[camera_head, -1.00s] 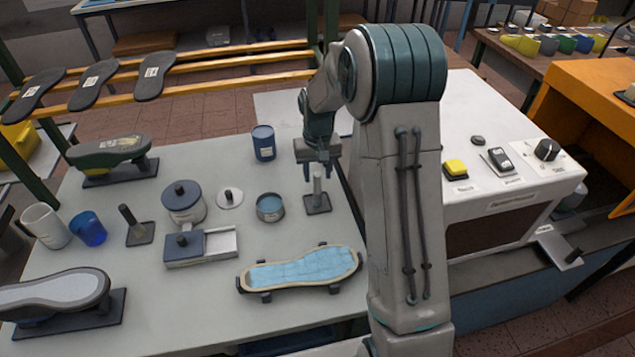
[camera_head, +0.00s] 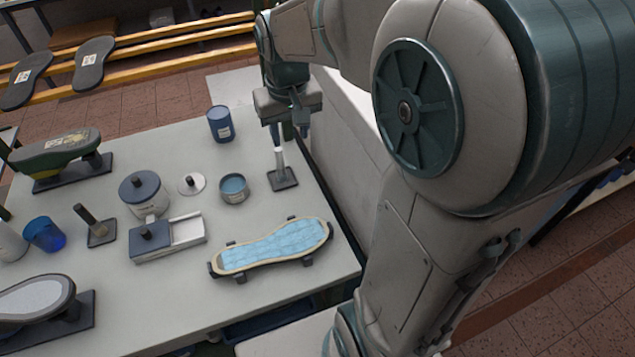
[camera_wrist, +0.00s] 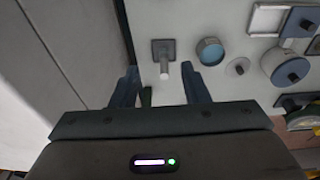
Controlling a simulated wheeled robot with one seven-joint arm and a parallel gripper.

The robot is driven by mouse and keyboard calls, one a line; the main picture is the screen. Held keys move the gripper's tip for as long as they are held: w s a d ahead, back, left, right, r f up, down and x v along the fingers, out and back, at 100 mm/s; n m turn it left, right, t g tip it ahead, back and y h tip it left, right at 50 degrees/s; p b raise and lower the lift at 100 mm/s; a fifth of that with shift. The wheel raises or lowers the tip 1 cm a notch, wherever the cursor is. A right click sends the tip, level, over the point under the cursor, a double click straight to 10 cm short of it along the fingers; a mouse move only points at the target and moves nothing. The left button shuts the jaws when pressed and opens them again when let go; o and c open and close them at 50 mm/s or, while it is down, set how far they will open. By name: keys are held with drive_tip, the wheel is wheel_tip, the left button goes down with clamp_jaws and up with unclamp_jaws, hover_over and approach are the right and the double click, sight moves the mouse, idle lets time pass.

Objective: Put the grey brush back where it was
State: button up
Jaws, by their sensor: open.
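A light grey handle, which looks like the grey brush (camera_head: 280,158), stands upright on a dark square base (camera_head: 284,181) near the table's right edge. In the wrist view, the grey brush (camera_wrist: 164,68) and its base (camera_wrist: 163,45) lie beyond and between the fingertips. My gripper (camera_head: 289,137) is open, with its fingers at or just above the handle's top. It also shows open in the wrist view (camera_wrist: 160,72). I cannot tell the exact gap.
A round blue tin (camera_head: 234,188) stands just left of the brush. A blue cup (camera_head: 221,124) is behind it. A blue-topped sole form (camera_head: 272,247) lies in front. A lidded pot (camera_head: 144,194) and a drawer box (camera_head: 152,240) stand farther left.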

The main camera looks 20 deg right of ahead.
drive_tip(key=s+t, duration=0.1)
drive_tip(key=s, duration=1.4)
drive_tip(key=shift+f+t, duration=0.25)
drive_tip(key=shift+t, duration=0.15)
